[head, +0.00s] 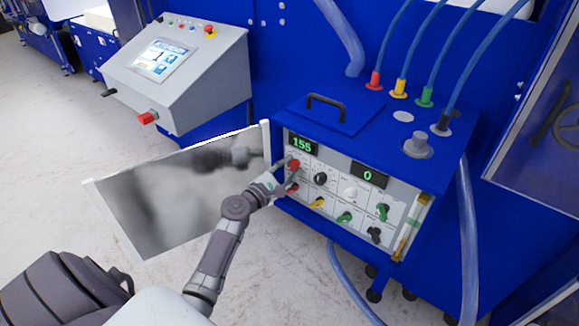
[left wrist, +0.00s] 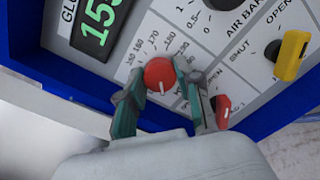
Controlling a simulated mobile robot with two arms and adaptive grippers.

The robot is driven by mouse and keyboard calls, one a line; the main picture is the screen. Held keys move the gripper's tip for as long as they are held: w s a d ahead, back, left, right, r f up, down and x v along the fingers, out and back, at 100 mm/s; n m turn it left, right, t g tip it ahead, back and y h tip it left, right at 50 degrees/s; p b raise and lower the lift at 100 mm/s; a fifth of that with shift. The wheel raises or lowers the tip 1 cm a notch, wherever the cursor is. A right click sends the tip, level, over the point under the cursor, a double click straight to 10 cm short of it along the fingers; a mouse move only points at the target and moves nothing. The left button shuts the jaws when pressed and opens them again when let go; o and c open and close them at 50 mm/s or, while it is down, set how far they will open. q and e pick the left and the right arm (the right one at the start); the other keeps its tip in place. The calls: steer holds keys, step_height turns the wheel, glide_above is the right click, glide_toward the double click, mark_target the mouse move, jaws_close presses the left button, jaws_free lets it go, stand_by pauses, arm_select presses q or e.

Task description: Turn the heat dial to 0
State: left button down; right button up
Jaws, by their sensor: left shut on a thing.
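The heat dial is a round red knob (head: 293,165) at the upper left of the control panel, below a green display (head: 302,146) reading 155. In the left wrist view the red knob (left wrist: 160,73) has a white mark near its lower edge and a printed scale with numbers such as 160 and 170 around it. My left gripper (head: 281,169) is at the panel. In the left wrist view its fingers (left wrist: 162,98) sit on either side of the knob, shut on it. My right gripper is not in view.
An open reflective door (head: 165,190) stands left of the panel, close to my left arm. Other knobs sit nearby, including a second red one (left wrist: 223,110) by a fingertip, a black one (head: 320,179) and a yellow one (left wrist: 291,55). A second display (head: 368,175) reads 0.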

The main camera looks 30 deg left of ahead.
arm_select(q)
steer(key=shift+f+n, duration=0.1)
steer(key=shift+n, duration=0.2)
steer(key=c, duration=0.8)
jaws_free()
steer(key=shift+o, duration=0.2)
steer(key=s+a, duration=0.1)
steer(key=s, duration=1.1)
